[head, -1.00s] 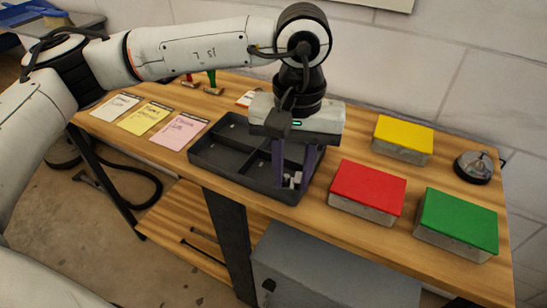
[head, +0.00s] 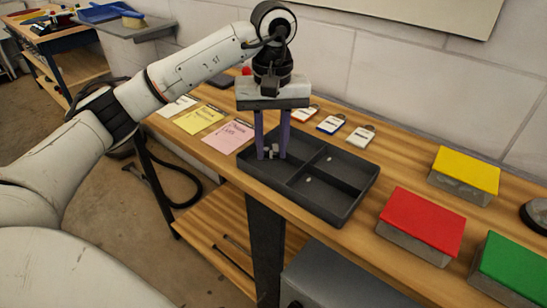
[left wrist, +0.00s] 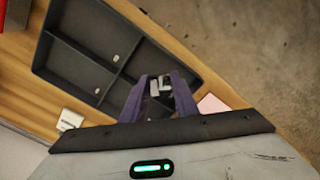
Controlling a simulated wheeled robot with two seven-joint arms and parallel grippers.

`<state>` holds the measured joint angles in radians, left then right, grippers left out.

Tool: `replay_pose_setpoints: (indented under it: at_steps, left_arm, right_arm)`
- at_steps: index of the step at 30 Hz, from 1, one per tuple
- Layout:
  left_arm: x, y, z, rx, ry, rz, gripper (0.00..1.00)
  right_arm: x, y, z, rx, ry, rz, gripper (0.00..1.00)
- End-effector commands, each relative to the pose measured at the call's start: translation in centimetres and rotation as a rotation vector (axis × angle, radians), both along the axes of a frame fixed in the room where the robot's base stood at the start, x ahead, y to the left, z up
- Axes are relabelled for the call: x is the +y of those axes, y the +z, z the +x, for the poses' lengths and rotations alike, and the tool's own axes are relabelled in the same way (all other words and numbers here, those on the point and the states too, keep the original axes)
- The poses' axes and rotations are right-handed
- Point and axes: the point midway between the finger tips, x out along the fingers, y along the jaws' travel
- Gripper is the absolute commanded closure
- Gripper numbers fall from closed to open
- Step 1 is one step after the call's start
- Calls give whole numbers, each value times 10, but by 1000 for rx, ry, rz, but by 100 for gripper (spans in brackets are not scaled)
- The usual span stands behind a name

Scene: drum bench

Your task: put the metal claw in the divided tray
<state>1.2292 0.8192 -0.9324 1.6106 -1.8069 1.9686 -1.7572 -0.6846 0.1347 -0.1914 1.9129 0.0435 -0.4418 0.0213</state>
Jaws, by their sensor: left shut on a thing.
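The metal claw (head: 273,151) is a small light-grey piece between the purple fingertips of my left gripper (head: 271,154). The gripper is shut on it, fingers pointing down. It also shows between the fingertips in the left wrist view (left wrist: 160,86). The divided tray (head: 340,217) is dark grey, with low walls and crossing dividers, on the wooden bench. The gripper and claw are over the tray's left end in the head view. I cannot tell whether the claw touches the tray floor. The fingers hide part of the claw. My right gripper is not in view.
Small pale bits lie in other compartments. Red (head: 420,217), yellow (head: 468,170) and green (head: 513,262) lidded boxes stand to the right. Pink (head: 230,136) and yellow (head: 200,121) cards lie left of the tray; several small tags (head: 361,137) lie behind it.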

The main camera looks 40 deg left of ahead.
Motion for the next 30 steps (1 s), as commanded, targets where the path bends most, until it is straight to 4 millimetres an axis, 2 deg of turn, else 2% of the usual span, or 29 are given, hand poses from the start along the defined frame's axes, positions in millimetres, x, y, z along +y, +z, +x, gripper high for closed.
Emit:
replay_pose_setpoints:
  at_steps: [7,18,19,20,26,30]
  left_arm:
    - [0,-32,-1,2,-1,1,98]
    - [0,-38,0,1,-1,1,98]
    - [0,-37,0,1,-1,1,68]
    - [0,-36,0,1,-1,1,66]
    - [0,-36,-1,1,-1,1,66]
    - [0,-29,0,-1,-1,1,66]
  right_arm:
    - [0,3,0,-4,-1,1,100]
    - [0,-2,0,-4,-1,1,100]
    - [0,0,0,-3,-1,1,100]
    - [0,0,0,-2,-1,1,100]
    - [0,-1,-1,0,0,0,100]
    - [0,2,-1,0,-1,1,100]
